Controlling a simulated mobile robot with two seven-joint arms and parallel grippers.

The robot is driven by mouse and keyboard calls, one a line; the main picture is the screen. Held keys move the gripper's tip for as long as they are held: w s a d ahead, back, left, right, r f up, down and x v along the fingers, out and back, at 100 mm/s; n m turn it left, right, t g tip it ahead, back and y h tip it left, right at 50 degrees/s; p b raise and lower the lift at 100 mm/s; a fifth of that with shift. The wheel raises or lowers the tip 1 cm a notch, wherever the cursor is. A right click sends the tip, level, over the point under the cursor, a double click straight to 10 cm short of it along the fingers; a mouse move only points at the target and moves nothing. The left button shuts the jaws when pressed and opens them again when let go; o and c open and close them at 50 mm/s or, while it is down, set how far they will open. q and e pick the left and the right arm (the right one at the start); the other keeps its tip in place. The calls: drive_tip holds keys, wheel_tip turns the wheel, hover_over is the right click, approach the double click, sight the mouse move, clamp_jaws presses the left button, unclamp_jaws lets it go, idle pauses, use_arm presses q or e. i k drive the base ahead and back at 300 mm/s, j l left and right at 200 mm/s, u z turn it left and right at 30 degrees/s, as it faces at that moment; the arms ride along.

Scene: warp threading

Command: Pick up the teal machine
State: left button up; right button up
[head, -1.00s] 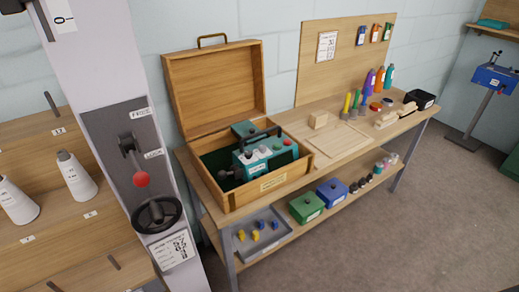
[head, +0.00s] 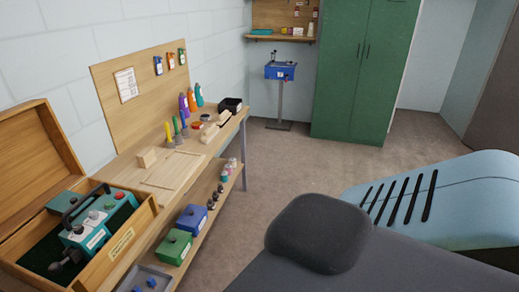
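The teal machine (head: 92,222) sits inside an open wooden box (head: 136,244) at the near end of the workbench, at the lower left of the head view. It has a dark carry handle on top, several coloured knobs and a dark crank-like part at its near side. The box lid stands open behind it. Neither of my grippers shows in the head view.
The workbench (head: 178,163) runs along the left wall, with bottles, tools and wooden pieces on it. Its lower shelf holds a green box (head: 173,247) and a blue box (head: 191,219). Floor (head: 290,160) is open to the right. A green cabinet (head: 366,70) stands at the back.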

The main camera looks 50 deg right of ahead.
sight(96, 232)
drive_tip(key=z, duration=3.95)
drive_tip(key=j+u, duration=0.1)
drive_tip(key=u, duration=1.65)
drive_tip(key=i+u, duration=0.15)
drive_tip(key=u, duration=0.3)
drive_tip(key=i+l+u, duration=0.1)
drive_tip(key=u, duration=0.35)
drive_tip(key=i+l+u, duration=0.1)
drive_tip(key=u, duration=0.35)
drive_tip(key=i+l+u, duration=0.55)
drive_tip(key=l, duration=0.25)
